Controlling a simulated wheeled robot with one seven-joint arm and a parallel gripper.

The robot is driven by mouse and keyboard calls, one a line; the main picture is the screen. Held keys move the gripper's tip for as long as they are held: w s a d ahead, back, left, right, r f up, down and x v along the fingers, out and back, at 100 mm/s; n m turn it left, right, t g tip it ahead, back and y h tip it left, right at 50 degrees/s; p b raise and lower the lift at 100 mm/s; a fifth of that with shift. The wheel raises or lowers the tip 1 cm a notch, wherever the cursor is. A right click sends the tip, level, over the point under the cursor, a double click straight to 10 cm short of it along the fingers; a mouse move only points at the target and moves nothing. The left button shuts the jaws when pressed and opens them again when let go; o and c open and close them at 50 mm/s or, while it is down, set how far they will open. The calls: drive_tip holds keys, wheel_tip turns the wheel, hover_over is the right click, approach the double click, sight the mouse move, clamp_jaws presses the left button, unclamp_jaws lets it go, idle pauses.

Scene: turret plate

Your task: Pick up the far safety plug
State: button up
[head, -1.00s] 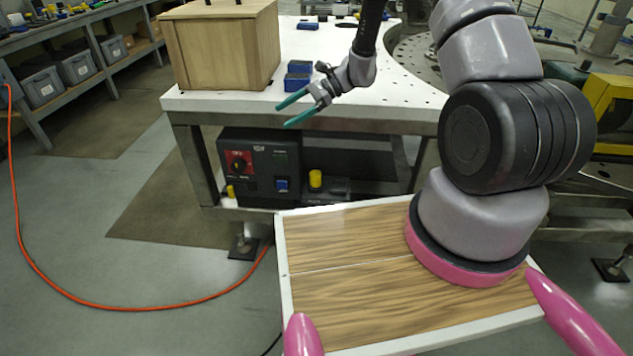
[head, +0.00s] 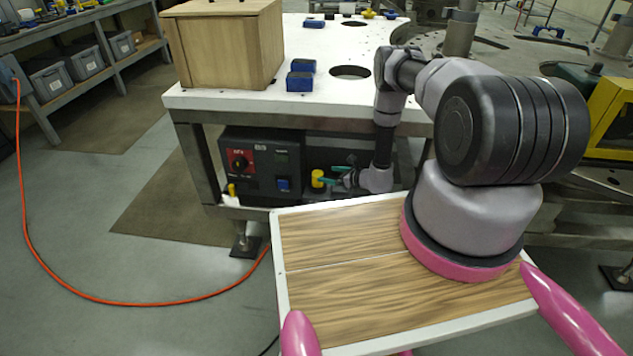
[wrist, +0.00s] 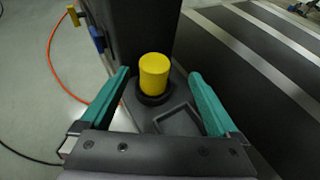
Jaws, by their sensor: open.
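A yellow safety plug (head: 317,179) stands upright in a dark base on the lower shelf, right of the control box. In the wrist view this plug (wrist: 154,73) is a yellow cylinder on a black collar, between my teal fingers and not gripped. My gripper (head: 326,174) is open, reaching in low from the right under the table top. It also shows in the wrist view (wrist: 160,74) with a finger on each side of the plug. A second yellow piece (head: 231,190) is at the left of the control box. I cannot tell which one counts as far.
The black control box (head: 262,165) has a red panel and a blue switch. The white table top (head: 230,98) overhangs the shelf, with a wooden crate (head: 225,45) and blue blocks (head: 300,80) on it. An orange cable (head: 80,290) lies on the floor.

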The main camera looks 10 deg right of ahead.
sight(320, 174)
drive_tip(key=shift+x, duration=0.75)
drive_tip(key=x, duration=0.4)
drive_tip(key=shift+s+a+f, duration=0.2)
drive_tip(key=shift+a+f, duration=0.15)
drive_tip(key=shift+a, duration=0.05)
drive_tip(key=shift+w+a+f, duration=0.15)
drive_tip(key=shift+w+a, duration=0.05)
drive_tip(key=shift+w, duration=0.15)
clamp_jaws()
